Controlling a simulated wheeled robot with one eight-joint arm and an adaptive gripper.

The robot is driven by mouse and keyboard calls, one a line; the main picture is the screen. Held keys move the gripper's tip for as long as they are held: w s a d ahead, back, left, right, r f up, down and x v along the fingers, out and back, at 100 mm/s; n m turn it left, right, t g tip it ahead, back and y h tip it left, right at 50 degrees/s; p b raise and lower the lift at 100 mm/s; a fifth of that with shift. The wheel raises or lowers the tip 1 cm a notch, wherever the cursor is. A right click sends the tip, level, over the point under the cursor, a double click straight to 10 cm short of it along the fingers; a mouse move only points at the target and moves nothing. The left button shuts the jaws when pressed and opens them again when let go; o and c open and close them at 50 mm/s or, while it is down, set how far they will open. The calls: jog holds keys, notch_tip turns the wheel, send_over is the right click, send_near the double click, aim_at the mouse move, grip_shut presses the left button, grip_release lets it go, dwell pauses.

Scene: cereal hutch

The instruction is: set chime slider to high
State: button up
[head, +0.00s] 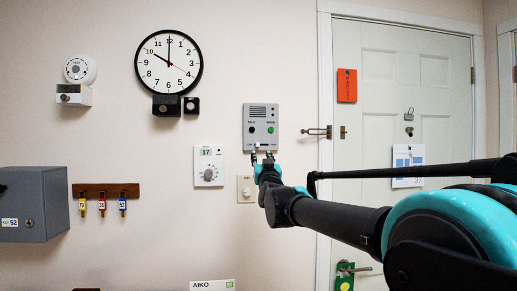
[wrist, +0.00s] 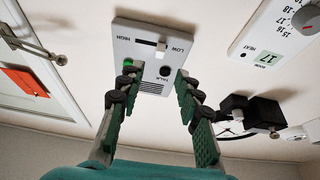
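The grey intercom panel (head: 262,126) is on the wall below and right of the clock. In the wrist view the panel (wrist: 149,64) appears upside down, with HIGH on the left and LOW on the right. The chime slider's white knob (wrist: 161,47) sits near the LOW end of its dark track. My gripper (head: 263,158) is at the panel's lower edge. In the wrist view my gripper (wrist: 157,82) is open, with nothing between its two green-padded fingers. Its fingers appear below the knob there, apart from it. Whether a fingertip touches the panel is unclear.
A thermostat (head: 209,166) is left of the panel, and a small wall plate (head: 246,189) is below it. A door latch (head: 316,131) and the white door (head: 380,90) are to the right. Key hooks (head: 105,190) and a grey box (head: 34,204) are farther left.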

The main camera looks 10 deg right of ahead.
aim_at(258, 145)
jog(key=x, duration=0.9)
grip_shut()
